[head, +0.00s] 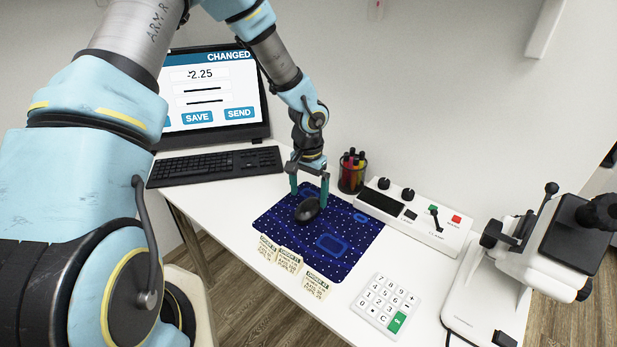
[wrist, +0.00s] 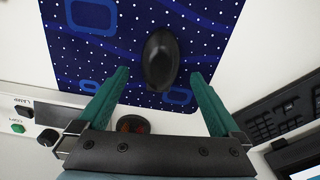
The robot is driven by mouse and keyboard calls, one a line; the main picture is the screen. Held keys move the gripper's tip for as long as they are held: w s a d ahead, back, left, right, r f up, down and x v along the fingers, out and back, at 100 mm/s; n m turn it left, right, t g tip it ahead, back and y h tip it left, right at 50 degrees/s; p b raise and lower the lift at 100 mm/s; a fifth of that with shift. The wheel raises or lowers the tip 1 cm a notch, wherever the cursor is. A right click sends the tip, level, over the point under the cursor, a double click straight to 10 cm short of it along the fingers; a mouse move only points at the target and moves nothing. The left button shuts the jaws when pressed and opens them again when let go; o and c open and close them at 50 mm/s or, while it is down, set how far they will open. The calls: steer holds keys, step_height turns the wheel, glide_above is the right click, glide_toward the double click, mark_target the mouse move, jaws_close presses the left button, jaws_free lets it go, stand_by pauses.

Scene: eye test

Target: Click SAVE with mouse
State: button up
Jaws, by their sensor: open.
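The black mouse (head: 307,209) lies on a dark blue mouse pad (head: 356,225) with white dots. My gripper (head: 309,193) is above the pad at the mouse, its two green fingers apart. In the wrist view the mouse (wrist: 159,60) shows between and just beyond the open fingertips (wrist: 160,72), with a gap on each side. No contact shows. The monitor (head: 215,90) at the back left shows "CHANGED", "-2.25" and blue buttons, among them SAVE (head: 197,117) and SEND (head: 239,113). My arm hides the screen's left part. I cannot make out a pointer on the screen.
A keyboard (head: 215,166) lies before the monitor. A pen cup (head: 351,177) and a control box (head: 415,215) stand behind the pad. Small paper labels (head: 289,260) stand at its front edge. A keypad (head: 385,304) and a microscope-like device (head: 530,265) are to the right.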

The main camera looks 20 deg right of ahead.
mark_target(308, 206)
steer(key=shift+f+p, duration=0.4)
steer(key=shift+f, duration=2.1)
steer(key=shift+c, duration=0.2)
steer(key=c, duration=1.4)
